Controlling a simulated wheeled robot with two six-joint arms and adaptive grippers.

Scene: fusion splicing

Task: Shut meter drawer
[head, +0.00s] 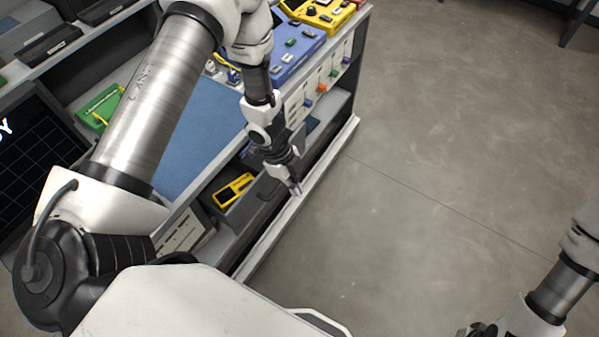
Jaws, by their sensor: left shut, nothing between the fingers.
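The meter drawer (246,212) is a dark grey box in the front of the bench, below the worktop, and stands at least partly open. A yellow meter (233,190) lies inside it. My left gripper (297,191) points down at the drawer's right front area, its fingers shut and empty. Whether the fingertips touch the drawer front I cannot tell; the gripper and its wrist hide part of the drawer's right end. Only a small dark part of my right gripper (478,330) shows at the bottom edge, away from the bench.
The blue mat (205,135) covers the worktop behind the drawer. A green item (101,107), a blue tray (291,45) and a yellow case (322,14) stand on the bench. A pale ledge (320,181) runs along the bench's base. The floor to the right is clear.

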